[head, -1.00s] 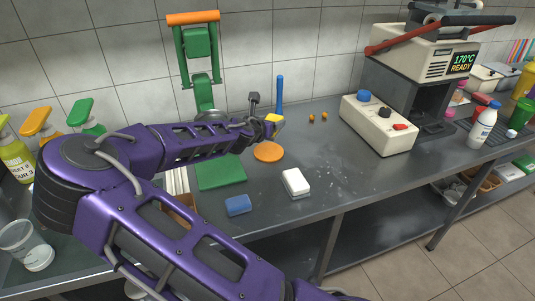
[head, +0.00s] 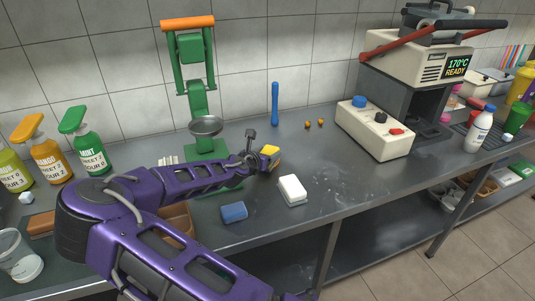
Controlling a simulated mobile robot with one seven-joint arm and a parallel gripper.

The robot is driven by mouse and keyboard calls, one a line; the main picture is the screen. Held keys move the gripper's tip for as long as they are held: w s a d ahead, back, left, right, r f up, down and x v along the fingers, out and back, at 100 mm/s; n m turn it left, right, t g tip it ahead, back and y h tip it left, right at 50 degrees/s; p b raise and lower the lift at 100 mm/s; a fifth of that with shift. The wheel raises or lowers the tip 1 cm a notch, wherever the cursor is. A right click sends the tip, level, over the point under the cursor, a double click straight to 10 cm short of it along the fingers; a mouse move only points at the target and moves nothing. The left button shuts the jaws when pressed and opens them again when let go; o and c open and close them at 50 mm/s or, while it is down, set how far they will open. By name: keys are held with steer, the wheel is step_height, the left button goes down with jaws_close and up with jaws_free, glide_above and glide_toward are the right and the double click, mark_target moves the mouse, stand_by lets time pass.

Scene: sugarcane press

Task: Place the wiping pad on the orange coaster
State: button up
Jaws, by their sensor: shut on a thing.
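My gripper (head: 263,157) is shut on a small yellow pad (head: 270,150), which I take to be the wiping pad. It is low over the middle of the steel counter, at the end of my purple arm. The orange coaster is mostly or wholly hidden behind my gripper and the pad. I cannot tell whether the pad touches the coaster or hangs above it.
A white block (head: 292,190) and a blue block (head: 233,212) lie in front of my gripper. A green press (head: 196,100) stands behind, with a blue upright stick (head: 275,104) to its right. A control box (head: 376,131) stands farther right.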

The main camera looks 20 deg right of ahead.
steer(key=o, duration=1.4)
steer(key=shift+f, duration=0.1)
steer(key=shift+r, duration=0.25)
steer(key=p+v, duration=0.1)
steer(key=v, duration=1.1)
steer(key=shift+p, duration=0.3)
